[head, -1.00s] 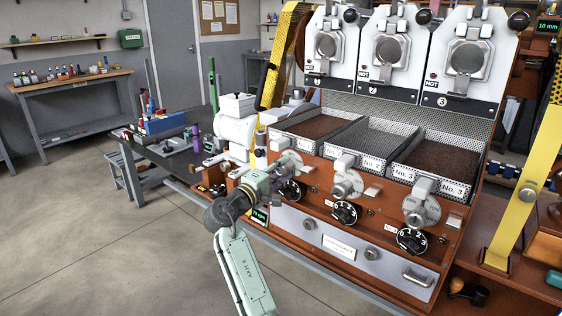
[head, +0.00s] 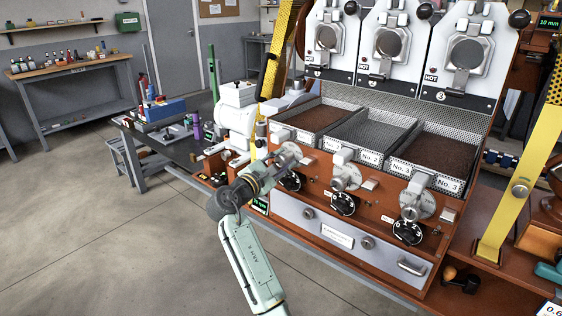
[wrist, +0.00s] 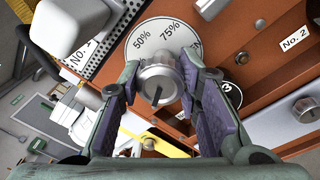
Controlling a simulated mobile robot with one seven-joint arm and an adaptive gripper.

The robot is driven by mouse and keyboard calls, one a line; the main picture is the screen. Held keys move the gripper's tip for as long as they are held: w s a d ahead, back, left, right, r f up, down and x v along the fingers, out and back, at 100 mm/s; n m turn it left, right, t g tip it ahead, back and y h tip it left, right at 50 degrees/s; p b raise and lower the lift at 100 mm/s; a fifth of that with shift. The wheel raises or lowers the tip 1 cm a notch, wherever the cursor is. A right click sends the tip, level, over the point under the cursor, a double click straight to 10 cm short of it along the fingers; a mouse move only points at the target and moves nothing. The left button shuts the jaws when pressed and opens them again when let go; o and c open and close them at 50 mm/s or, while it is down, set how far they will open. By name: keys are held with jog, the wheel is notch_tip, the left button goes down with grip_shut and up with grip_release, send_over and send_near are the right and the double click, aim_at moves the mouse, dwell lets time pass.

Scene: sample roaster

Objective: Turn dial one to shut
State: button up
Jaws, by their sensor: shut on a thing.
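Dial one is a silver knob (wrist: 158,84) on a round white percent plate (wrist: 143,42), on the front panel below the No. 1 bin. In the wrist view, "50%" and "75%" are readable at the top of the plate; the rest of its scale is partly covered. My gripper (wrist: 160,74) is shut on this knob, one finger on each side. A dark slot shows on the knob's face. In the head view, my gripper (head: 276,167) partly hides the dial plate (head: 290,155), and its setting is too small to read.
Two similar silver dials, the middle one (head: 345,177) and the right one (head: 414,202), sit along the panel. Black numbered knobs (head: 344,204) are close below. A white bin handle (wrist: 72,22) is near my left finger. A drawer (head: 335,233) lies lower.

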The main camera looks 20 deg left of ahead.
jog(key=shift+n, duration=0.4)
jog(key=shift+f, duration=0.1)
jog(key=o, duration=1.2)
jog(key=shift+c, duration=0.2)
jog(key=v, duration=1.2)
